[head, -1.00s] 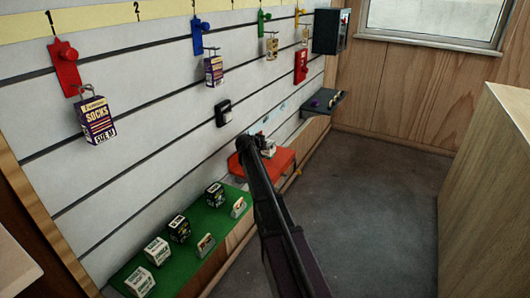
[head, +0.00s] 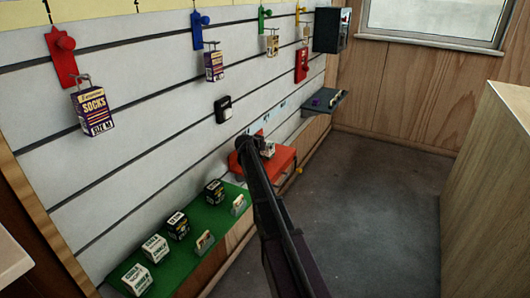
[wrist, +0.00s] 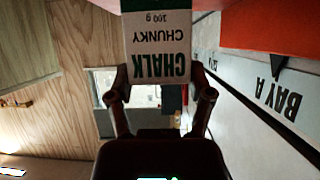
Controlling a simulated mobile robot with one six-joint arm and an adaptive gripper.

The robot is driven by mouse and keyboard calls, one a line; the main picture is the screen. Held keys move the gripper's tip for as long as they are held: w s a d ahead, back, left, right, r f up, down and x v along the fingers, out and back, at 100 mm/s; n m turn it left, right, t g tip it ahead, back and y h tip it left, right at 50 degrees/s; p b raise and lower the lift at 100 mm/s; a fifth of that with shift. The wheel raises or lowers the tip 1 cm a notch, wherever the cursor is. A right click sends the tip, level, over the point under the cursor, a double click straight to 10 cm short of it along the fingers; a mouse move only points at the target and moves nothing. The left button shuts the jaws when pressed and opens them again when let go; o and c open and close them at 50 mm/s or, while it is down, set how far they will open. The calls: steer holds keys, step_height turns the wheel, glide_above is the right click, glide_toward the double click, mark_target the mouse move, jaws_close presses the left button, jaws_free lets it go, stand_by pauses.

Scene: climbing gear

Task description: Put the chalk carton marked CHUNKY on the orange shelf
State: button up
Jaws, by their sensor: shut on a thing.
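The chalk carton (wrist: 158,45), white with a green band and marked CHALK CHUNKY 100 g, is held in my gripper (wrist: 160,90). The wrist picture shows its lettering upside down. The orange shelf (head: 280,171) is on the slatted wall in the head view, and it also shows at the top right of the wrist view (wrist: 265,25). In the head view my arm's end is in front of the shelf and hides part of it. A small white carton (head: 267,149) shows beside the arm's end. I cannot tell whether the held carton touches the shelf.
A green shelf (head: 200,262) with several cartons and cards is at the lower left. Sock packs (head: 93,110) hang above. A wooden counter (head: 490,190) stands right, with open floor (head: 385,205) between.

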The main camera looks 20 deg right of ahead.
steer(key=shift+f+b, duration=0.3)
steer(key=shift+f, duration=0.3)
steer(key=shift+f, duration=0.15)
steer(key=o, duration=1.2)
steer(key=shift+r, duration=0.25)
steer(key=shift+p+v, duration=2.95)
steer(key=shift+v, duration=3)
